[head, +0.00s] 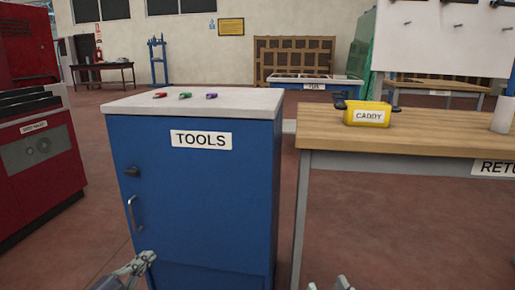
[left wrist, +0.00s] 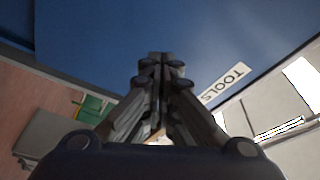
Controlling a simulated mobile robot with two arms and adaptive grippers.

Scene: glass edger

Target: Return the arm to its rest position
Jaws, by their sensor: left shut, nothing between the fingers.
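My left gripper (head: 146,258) is low at the bottom left of the head view, in front of the blue tools cabinet (head: 200,200) and just below its door handle (head: 134,213). In the left wrist view the left gripper (left wrist: 160,58) has its fingers together with nothing between them, and the blue cabinet face (left wrist: 90,30) fills the upper part. I cannot tell from these views whether it touches the cabinet. A small part of my right gripper (head: 343,283) shows at the bottom edge of the head view; its fingers cannot be judged.
Red, green and purple small items (head: 185,95) lie on the cabinet top. A wooden table (head: 440,137) at the right holds a yellow caddy (head: 367,114) and a white cylinder (head: 502,115). A red machine (head: 40,150) stands left. Open floor (head: 75,235) lies between machine and cabinet.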

